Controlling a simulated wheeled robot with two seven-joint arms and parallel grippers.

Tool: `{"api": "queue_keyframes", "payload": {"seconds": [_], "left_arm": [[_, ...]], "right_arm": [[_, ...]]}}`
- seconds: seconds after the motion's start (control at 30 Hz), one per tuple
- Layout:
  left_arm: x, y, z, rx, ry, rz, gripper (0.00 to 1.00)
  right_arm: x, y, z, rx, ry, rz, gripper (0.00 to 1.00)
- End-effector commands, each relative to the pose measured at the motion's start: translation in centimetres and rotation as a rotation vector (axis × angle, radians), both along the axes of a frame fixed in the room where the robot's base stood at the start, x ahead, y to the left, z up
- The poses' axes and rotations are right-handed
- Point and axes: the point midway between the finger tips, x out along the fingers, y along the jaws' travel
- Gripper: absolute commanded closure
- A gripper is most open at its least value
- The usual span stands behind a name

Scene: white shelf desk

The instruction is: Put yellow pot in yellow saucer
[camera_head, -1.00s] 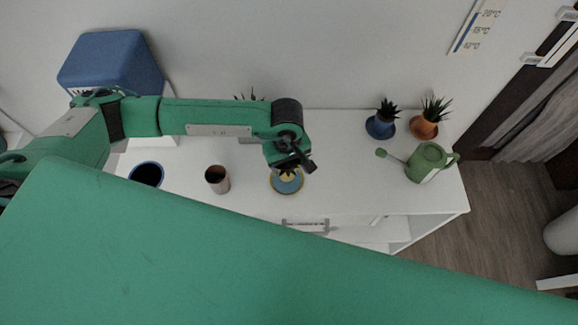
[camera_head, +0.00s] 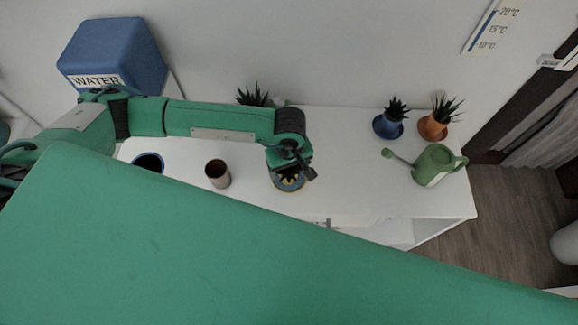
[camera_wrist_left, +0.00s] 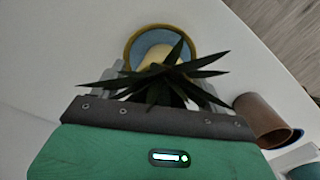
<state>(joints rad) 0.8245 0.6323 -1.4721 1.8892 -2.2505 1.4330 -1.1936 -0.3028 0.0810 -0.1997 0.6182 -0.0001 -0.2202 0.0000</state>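The yellow saucer (camera_wrist_left: 129,50), yellow-rimmed with a blue inside, lies on the white desk below my left gripper. It also shows in the head view (camera_head: 290,190). The yellow pot (camera_wrist_left: 157,56), holding a plant with dark spiky leaves, shows over the saucer's inside. The leaves partly hide the pot, and its base contact is hard to judge. My left gripper (camera_head: 291,172) is above the plant. In the wrist view its grey fingers stand wide apart on either side of the leaves and look clear of the pot. My right gripper is not in view.
A brown cup (camera_head: 217,173) and a dark blue pot (camera_head: 148,163) stand to the left. A blue potted plant (camera_head: 389,123), an orange one (camera_head: 434,125) and a green watering can (camera_head: 433,164) stand to the right. A blue water box (camera_head: 118,55) is at back left. Desk right of the saucer is clear.

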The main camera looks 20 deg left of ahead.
Motion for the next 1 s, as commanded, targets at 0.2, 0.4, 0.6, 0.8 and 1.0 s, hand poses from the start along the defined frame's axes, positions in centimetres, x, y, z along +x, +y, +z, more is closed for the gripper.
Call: {"api": "queue_keyframes", "payload": {"seconds": [0.2, 0.4, 0.6, 0.8, 1.0], "left_arm": [[0.0, 0.0, 0.5, 0.0, 0.0, 0.0, 0.24], [0.1, -0.1, 3.3, -0.003, -0.005, -0.003, 0.24], [0.1, 0.0, 7.8, -0.002, -0.005, -0.003, 0.24], [0.1, -0.1, 11.1, -0.002, -0.003, -0.002, 0.24], [0.0, -0.1, 12.3, -0.001, -0.001, -0.001, 0.24]], "right_arm": [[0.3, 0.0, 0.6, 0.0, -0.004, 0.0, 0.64], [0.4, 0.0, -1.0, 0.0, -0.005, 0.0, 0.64], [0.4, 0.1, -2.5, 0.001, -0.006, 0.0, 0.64], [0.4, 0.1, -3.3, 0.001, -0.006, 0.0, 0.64], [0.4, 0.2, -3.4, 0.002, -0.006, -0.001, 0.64]]}}
